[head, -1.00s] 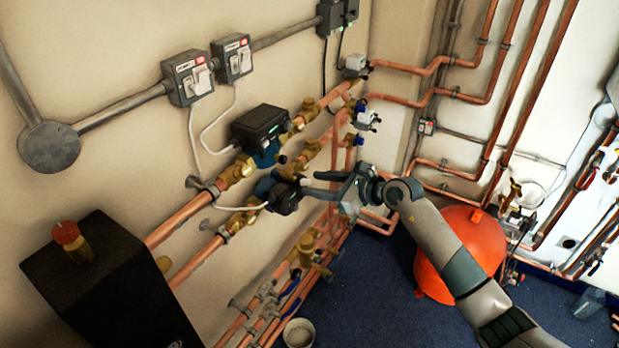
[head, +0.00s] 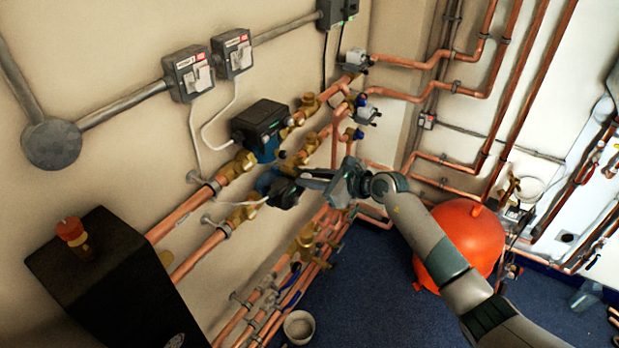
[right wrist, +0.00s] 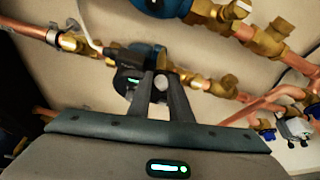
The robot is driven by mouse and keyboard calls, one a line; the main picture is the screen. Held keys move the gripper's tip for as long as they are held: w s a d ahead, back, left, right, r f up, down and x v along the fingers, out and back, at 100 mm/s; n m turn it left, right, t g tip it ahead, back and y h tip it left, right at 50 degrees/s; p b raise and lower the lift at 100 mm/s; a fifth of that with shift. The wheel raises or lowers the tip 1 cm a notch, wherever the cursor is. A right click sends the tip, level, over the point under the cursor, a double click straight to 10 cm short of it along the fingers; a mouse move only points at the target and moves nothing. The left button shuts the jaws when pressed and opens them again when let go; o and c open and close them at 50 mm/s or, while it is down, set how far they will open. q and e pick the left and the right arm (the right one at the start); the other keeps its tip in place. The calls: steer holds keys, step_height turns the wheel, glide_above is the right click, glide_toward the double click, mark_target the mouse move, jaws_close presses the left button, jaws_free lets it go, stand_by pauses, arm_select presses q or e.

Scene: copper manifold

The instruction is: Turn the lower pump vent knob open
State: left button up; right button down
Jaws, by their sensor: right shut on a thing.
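The lower pump, with a black head (head: 284,192) and a blue body, sits on the lower copper pipe run in the head view. In the right wrist view its dark head (right wrist: 118,75) with a green display lies just beyond my fingers. My right gripper (head: 303,180) reaches in from the right to the pump's front. In the right wrist view its fingertips (right wrist: 161,74) are close together at the pump's front. The vent knob is hidden between the fingertips, so its angle cannot be told. My left gripper is not in view.
The upper pump (head: 262,122) sits just above on a parallel pipe. Brass valves and pipes (head: 310,240) run below. A black box (head: 95,280) with a red-topped fitting stands at lower left. A red vessel (head: 465,240) stands behind my right arm. A white bucket (head: 299,326) is on the floor.

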steer(key=shift+b, duration=0.3)
steer(key=shift+w+d+f+m+g+y+b, duration=0.15)
steer(key=shift+m+g+y+b, duration=0.65)
steer(key=shift+m+b, duration=0.8)
steer(key=shift+w+d+f+m+g+y+b, duration=0.15)
steer(key=shift+m+g+y+b, duration=0.6)
steer(key=shift+m+b, duration=0.9)
steer(key=shift+w+d+f+m+g+y+b, duration=0.1)
steer(key=shift+w+m+g+y+b, duration=0.15)
steer(key=shift+m+g+y+b, duration=0.95)
steer(key=shift+r+m+t+h+b, duration=0.1)
steer(key=shift+m+t+h+b, duration=0.25)
steer(key=shift+t+b, duration=0.25)
steer(key=c, duration=1.6)
jaws_free()
steer(key=shift+d, duration=0.2)
